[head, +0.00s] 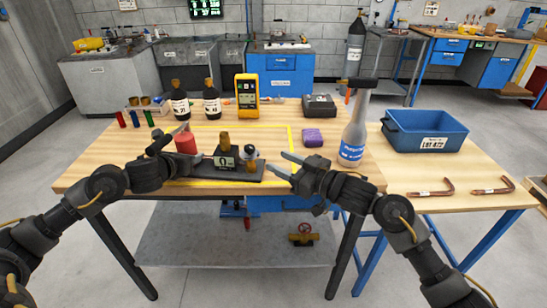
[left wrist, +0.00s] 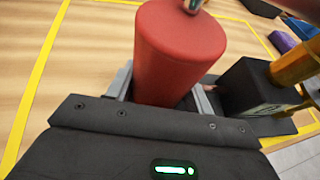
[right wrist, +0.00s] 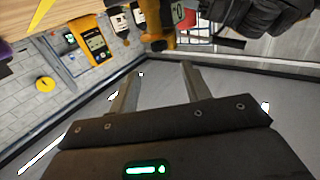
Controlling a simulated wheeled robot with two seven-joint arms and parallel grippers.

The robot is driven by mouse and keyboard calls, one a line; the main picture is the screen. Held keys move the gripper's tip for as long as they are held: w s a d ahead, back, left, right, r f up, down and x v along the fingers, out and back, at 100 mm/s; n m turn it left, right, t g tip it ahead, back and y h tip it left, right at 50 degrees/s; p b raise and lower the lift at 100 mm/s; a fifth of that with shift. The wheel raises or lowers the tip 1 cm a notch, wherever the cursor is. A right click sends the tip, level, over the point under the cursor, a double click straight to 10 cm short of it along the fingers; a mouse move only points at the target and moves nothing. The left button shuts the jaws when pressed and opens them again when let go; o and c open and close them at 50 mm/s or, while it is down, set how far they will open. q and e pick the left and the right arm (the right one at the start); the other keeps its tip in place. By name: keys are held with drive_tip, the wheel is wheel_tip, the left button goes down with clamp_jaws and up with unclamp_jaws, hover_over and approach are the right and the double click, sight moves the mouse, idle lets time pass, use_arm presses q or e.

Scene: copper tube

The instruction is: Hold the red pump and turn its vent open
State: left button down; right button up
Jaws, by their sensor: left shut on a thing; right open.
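The red pump (head: 185,143) stands near the front of the table, at the left of the dark base. My left gripper (head: 172,144) is shut around its body. In the left wrist view the red pump (left wrist: 175,55) is upright between the two fingers, with a small metal piece (left wrist: 192,4) on its top, partly cut off by the frame; I cannot tell if it is the vent or how it is turned. My right gripper (head: 283,166) is open and empty, to the right of the dark base. The right wrist view shows its fingers (right wrist: 160,88) spread with nothing between them.
A dark base (head: 237,171) carries a black block with a brass top (head: 225,150) and a silver-and-black part (head: 250,158). A tall grey bottle (head: 354,135) is at the right.

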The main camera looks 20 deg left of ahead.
sight(254, 149)
drive_tip(key=shift+t, duration=0.3)
drive_tip(key=x, duration=1.1)
drive_tip(key=shift+a+f, duration=0.2)
drive_tip(key=shift+a, duration=0.05)
